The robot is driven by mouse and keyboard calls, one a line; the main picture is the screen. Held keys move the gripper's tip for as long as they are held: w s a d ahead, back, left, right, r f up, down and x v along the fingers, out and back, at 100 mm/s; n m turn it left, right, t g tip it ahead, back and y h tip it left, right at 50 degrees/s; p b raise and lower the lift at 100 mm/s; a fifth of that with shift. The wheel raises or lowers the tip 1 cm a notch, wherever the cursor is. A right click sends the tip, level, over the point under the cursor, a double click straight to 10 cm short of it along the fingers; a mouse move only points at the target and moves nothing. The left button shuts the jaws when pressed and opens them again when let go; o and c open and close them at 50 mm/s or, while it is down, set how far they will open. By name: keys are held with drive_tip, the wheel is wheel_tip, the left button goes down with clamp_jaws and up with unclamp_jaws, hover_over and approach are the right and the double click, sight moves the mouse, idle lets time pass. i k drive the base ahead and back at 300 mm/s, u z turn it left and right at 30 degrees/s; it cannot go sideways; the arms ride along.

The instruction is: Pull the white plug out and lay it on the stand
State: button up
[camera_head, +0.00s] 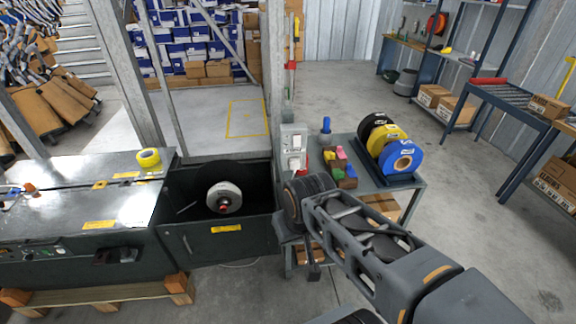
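A grey socket box (287,132) with white parts on its front stands upright at the left edge of a grey metal stand (371,181). A small white piece low on the box, which looks like the white plug (294,164), sits just above my wrist. It is small, and I cannot tell how deeply it is seated. My arm reaches in from the lower right. Its dark wrist is in front of the box's lower part and the stand's left edge. My gripper's fingers cannot be made out, so its opening and any hold on the plug cannot be told.
On the stand are black, yellow and blue tape rolls (404,158), small coloured blocks (340,168) and a blue-topped item (326,125). A dark machine with an open bay and white reel (224,197) stands left. Some stand top is bare between blocks and rolls.

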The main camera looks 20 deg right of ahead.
sight(294, 163)
drive_tip(key=u, duration=1.9)
drive_tip(key=i, duration=1.9)
drive_tip(key=z, duration=3.7)
drive_tip(key=i, duration=0.5)
drive_tip(key=z, duration=0.1)
